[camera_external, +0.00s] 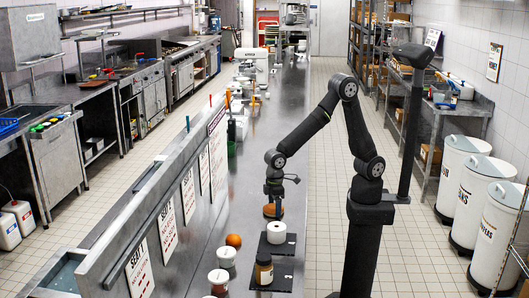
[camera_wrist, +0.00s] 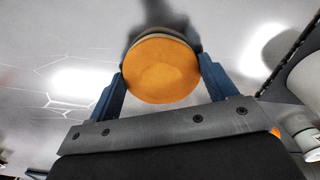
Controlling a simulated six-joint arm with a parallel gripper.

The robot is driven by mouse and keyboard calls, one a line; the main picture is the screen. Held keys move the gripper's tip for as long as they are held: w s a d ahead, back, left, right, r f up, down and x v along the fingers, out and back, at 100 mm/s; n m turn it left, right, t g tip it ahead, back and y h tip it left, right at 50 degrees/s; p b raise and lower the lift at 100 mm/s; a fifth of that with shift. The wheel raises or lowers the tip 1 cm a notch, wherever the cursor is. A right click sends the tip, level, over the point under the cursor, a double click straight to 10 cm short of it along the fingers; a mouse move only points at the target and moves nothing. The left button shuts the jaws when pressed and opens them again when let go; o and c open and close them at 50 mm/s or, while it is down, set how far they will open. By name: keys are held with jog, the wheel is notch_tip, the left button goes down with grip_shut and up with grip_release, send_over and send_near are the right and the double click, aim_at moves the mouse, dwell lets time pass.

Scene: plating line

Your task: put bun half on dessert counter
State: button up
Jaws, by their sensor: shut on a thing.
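The bun half (camera_external: 272,211) is round and orange-brown. In the wrist view the bun half (camera_wrist: 161,70) sits between the two blue fingers of my gripper (camera_wrist: 162,82), with a paler rim at its far edge. My gripper (camera_external: 273,199) is shut on it over the long steel counter (camera_external: 222,188) in the external view. I cannot tell whether the bun half touches the steel or hangs just above it. No label in view clearly marks the dessert counter.
A white roll (camera_external: 276,232) on a dark mat and a brown jar (camera_external: 264,268) stand in front of my gripper. An orange (camera_external: 233,241) and tubs (camera_external: 226,257) are at the left. Cups and bottles line the counter's far left edge.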

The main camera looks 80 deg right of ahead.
jog(key=o, duration=0.9)
jog(key=shift+f, duration=0.1)
jog(key=shift+o, duration=0.2)
notch_tip(320, 180, up, 12)
jog(key=shift+r, duration=0.15)
